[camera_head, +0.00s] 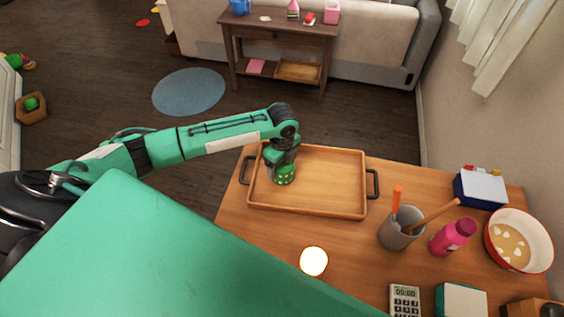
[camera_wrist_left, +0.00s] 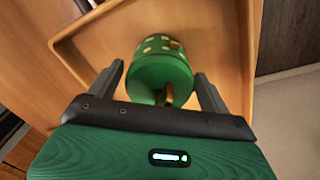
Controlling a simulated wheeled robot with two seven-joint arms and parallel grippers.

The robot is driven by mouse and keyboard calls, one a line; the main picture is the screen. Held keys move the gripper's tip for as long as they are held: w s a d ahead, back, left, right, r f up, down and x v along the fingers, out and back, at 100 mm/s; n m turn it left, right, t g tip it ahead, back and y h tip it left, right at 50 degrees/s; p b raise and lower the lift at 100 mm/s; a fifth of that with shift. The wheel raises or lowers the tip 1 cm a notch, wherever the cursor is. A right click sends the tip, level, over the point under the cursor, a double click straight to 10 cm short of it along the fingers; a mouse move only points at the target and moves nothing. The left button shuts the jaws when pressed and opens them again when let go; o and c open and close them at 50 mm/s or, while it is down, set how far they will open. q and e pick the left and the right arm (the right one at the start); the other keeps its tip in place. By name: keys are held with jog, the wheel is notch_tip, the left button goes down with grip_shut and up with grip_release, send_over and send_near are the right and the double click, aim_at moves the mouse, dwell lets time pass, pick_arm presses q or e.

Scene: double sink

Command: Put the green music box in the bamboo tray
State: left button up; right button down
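The green music box (camera_head: 284,177) is a round green drum with yellow dots, in the left part of the bamboo tray (camera_head: 335,207). In the left wrist view the music box (camera_wrist_left: 160,72) appears to rest on the tray floor, a brass-coloured part showing at its near end. My left gripper (camera_head: 283,160) is right above the box in the head view. In the left wrist view its fingers (camera_wrist_left: 160,78) stand apart on both sides of the box, with a narrow gap showing on each side. My right gripper is not in view.
Right of the tray are a grey cup (camera_head: 397,232) with utensils, a pink bottle (camera_head: 453,236) and a bowl (camera_head: 518,240). A glowing white round object (camera_head: 313,261) is in front of the tray. The tray's middle and right are empty.

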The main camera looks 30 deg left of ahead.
pick_arm(q)
jog(key=shift+o, duration=0.3)
jog(key=shift+r, duration=0.1)
jog(key=shift+r, duration=0.25)
notch_tip(320, 180, up, 11)
jog(key=b, duration=0.3)
jog(key=shift+w+f+b, duration=0.1)
jog(key=shift+f+b, duration=0.1)
jog(key=shift+b, duration=0.15)
jog(key=shift+r, duration=0.5)
